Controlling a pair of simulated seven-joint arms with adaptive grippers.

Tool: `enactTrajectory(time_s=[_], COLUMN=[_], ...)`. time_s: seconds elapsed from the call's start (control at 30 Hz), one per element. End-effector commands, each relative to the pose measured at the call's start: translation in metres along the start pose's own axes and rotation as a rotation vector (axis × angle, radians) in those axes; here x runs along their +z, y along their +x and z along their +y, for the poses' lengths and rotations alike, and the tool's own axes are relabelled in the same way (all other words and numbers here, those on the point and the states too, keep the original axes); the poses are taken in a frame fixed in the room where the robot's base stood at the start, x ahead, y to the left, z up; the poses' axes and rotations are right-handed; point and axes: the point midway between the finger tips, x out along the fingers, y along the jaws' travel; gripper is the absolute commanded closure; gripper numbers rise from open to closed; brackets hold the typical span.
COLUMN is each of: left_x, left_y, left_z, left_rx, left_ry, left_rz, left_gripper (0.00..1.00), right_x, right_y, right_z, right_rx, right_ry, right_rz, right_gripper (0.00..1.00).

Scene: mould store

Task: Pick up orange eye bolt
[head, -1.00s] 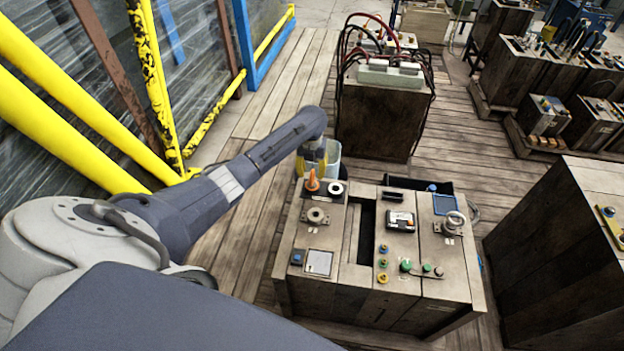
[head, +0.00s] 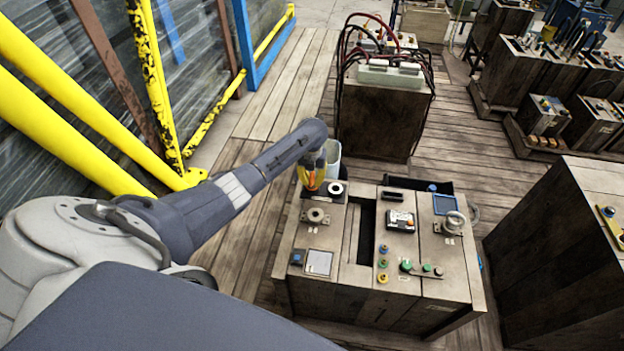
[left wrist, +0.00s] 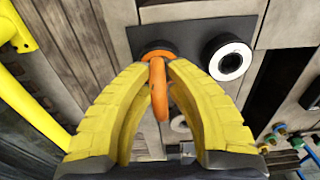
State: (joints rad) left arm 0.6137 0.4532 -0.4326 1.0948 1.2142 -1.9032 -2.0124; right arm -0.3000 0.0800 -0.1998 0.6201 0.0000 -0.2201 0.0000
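The orange eye bolt (left wrist: 159,88) stands on a black plate (left wrist: 188,38) at the back left corner of the wooden block-like mould. In the left wrist view its ring is between my left gripper's yellow fingertips (left wrist: 160,68), which close in on both sides and appear to touch it. In the head view my left gripper (head: 312,188) points down over the same corner and hides most of the bolt. The bolt's foot appears to be still at the plate. My right gripper is not in view.
A black-and-white ring (left wrist: 230,60) sits close beside the bolt; it also shows in the head view (head: 336,188). A metal fitting (head: 316,215), coloured knobs (head: 405,266) and a dark slot (head: 364,230) share the top. Yellow rails (head: 70,120) stand at left.

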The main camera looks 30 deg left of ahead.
Motion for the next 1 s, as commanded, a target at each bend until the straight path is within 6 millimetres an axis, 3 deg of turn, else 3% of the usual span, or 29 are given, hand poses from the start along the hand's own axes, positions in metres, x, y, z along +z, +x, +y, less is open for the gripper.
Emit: enactTrajectory(time_s=[0.1,0.67,0.87,1.0], left_x=[0.0,0.001,0.002,0.002], left_y=[0.0,-0.002,-0.02,-0.048], left_z=[0.0,0.0,0.001,0.0], left_rx=[0.0,0.0,0.0,-0.001], left_ry=[0.0,0.0,0.0,0.001], left_rz=[0.0,-0.002,-0.004,-0.006], left_gripper=[1.0,1.0,1.0,1.0], right_x=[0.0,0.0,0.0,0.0], right_y=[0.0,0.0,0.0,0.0], right_z=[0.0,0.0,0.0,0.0], right_rx=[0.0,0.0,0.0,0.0], right_ry=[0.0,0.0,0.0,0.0], right_rz=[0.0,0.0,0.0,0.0], right_gripper=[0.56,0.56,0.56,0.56])
